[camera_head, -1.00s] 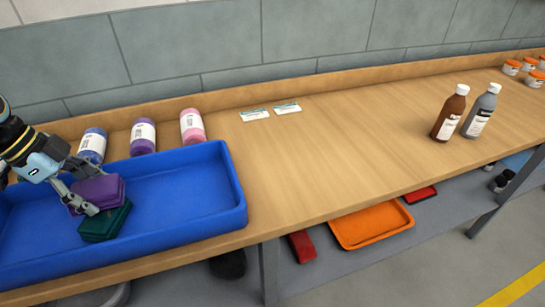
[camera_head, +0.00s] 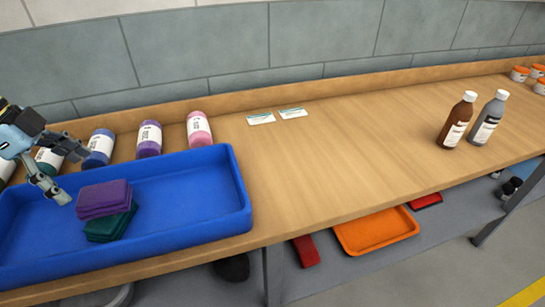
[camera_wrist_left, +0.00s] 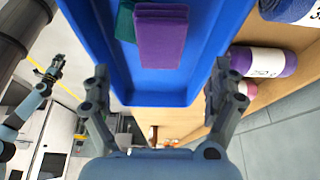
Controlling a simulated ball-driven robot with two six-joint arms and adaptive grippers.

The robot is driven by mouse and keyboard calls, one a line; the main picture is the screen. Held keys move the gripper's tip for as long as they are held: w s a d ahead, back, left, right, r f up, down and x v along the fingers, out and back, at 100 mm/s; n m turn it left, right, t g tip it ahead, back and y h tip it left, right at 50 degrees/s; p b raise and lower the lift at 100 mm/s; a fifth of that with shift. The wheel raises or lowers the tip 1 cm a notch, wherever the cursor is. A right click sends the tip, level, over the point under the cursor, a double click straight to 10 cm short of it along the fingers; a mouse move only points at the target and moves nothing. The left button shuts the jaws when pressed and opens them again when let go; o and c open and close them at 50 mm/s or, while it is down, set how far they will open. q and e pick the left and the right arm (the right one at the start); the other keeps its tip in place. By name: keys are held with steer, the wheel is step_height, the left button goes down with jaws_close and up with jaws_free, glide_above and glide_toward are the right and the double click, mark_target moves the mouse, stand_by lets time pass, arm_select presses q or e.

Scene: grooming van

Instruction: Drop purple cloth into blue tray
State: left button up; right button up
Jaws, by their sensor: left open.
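The purple cloth (camera_head: 104,198) is a folded stack lying on top of a folded green cloth (camera_head: 111,225) inside the blue tray (camera_head: 200,205). In the left wrist view the purple cloth (camera_wrist_left: 161,36) lies in the tray (camera_wrist_left: 95,30), with the green cloth (camera_wrist_left: 125,21) partly hidden beside it. My left gripper (camera_head: 74,175) is open and empty, up and left of the cloths, over the tray. In the left wrist view its fingers (camera_wrist_left: 158,88) are wide apart with nothing between them. My right gripper (camera_wrist_left: 52,70) shows at the left of the left wrist view, small, its jaws unclear.
Rolled towels, including blue (camera_head: 101,147), purple (camera_head: 149,139) and pink (camera_head: 199,129), line the table behind the tray. Two cards (camera_head: 277,116) lie at the back. Brown (camera_head: 457,121) and grey (camera_head: 487,119) bottles stand at the right. The middle of the wooden table (camera_head: 330,150) is clear. An orange tray (camera_head: 375,232) sits below.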

arm_select(q)
steer(key=v, duration=0.5)
steer(key=shift+a+r, duration=0.1)
steer(key=shift+r, duration=0.2)
